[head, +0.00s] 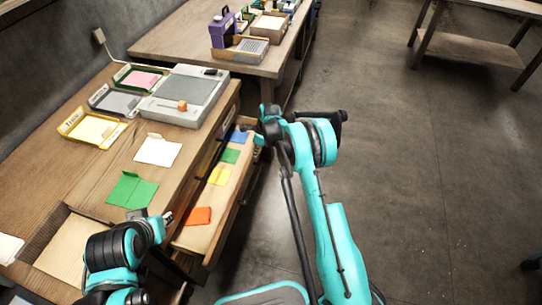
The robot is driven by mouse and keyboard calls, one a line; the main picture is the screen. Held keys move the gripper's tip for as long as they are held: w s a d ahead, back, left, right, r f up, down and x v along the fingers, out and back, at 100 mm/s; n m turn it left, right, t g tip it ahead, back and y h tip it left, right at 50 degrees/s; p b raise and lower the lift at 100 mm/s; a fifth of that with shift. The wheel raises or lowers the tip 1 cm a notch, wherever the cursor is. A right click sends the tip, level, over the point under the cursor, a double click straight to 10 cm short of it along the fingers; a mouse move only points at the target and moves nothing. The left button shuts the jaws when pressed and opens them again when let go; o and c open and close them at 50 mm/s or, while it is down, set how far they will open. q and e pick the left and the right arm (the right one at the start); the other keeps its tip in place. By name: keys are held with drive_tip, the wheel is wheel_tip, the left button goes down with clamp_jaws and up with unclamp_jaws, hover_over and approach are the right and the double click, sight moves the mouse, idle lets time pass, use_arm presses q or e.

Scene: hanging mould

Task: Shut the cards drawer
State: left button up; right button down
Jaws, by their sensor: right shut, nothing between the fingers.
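The cards drawer (217,214) stands pulled out from the right side of the wooden desk. Blue (239,137), green (229,156), yellow (220,175) and orange (198,216) cards lie in it. My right gripper (257,141) is shut and empty at the drawer's far front corner; I cannot tell whether it touches. My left gripper (167,217) is at the near end of the drawer, beside the orange card. Its fingers are small and partly hidden, so their opening is unclear.
A second compartment (75,248), perhaps another open drawer, shows at the lower left. The desktop holds a green card (132,191), a white card (158,150), a yellow tray (92,129) and a grey device (188,92). The floor (420,180) to the right is clear.

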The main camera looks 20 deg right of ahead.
use_arm(q)
drive_tip(key=shift+w+a+f, duration=0.15)
drive_tip(key=shift+w+a, duration=0.05)
drive_tip(key=shift+a, duration=0.2)
use_arm(e)
drive_tip(key=w+a, duration=0.3)
drive_tip(key=a, duration=0.2)
drive_tip(key=shift+w, duration=0.2)
drive_tip(key=shift+f, duration=0.1)
